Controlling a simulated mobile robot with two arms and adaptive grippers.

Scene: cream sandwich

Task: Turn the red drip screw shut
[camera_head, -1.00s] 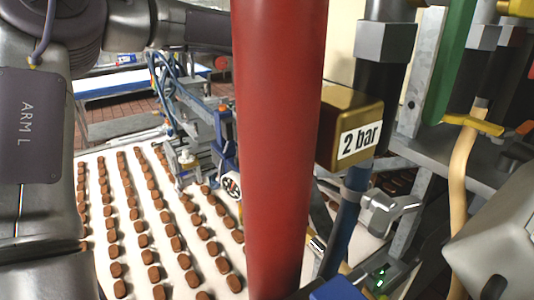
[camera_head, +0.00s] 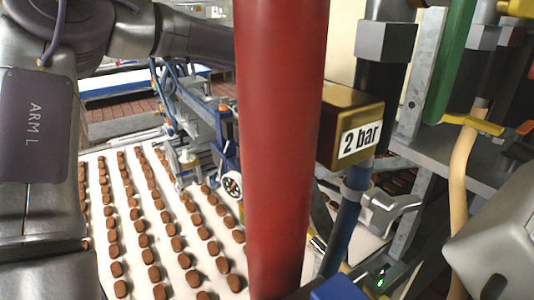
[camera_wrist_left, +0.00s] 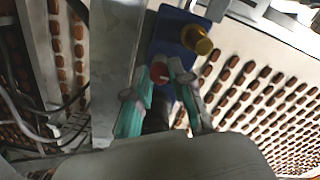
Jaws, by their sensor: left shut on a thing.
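The red drip screw (camera_wrist_left: 160,72) shows as a small round red head in the left wrist view, in front of a blue block (camera_wrist_left: 176,40). My left gripper (camera_wrist_left: 159,77) has teal-padded fingers on either side of the red head and is shut on it. In the head view my left arm comes in from the upper left and passes behind a thick red column, which hides the left gripper and the screw. My right gripper cannot be made out in either view.
The red column (camera_head: 278,150) fills the middle of the head view. A brass box marked "2 bar" (camera_head: 350,125) and metal posts stand right of it. A pale conveyor (camera_head: 130,270) with rows of brown biscuits lies below. A brass knob (camera_wrist_left: 197,40) sits close beside the screw.

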